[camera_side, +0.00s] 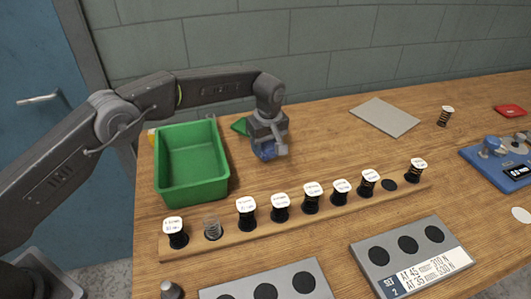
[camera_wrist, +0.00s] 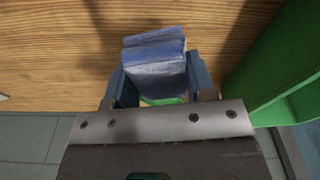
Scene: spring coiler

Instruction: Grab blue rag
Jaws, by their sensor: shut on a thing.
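The blue rag (camera_wrist: 155,62) is a folded cloth between my gripper's two fingers in the wrist view. In the side view the rag (camera_side: 265,151) shows as a small blue patch at my gripper (camera_side: 268,153), just right of the green bin. My gripper (camera_wrist: 156,82) is shut on the rag. Whether the rag touches the table is hard to tell.
The green bin (camera_side: 191,194) stands close left of my gripper; its wall (camera_wrist: 268,60) is at the right in the wrist view. A wooden rack (camera_side: 300,219) with several capped springs lies in front. A grey plate (camera_side: 385,116) lies to the right, with bare table between.

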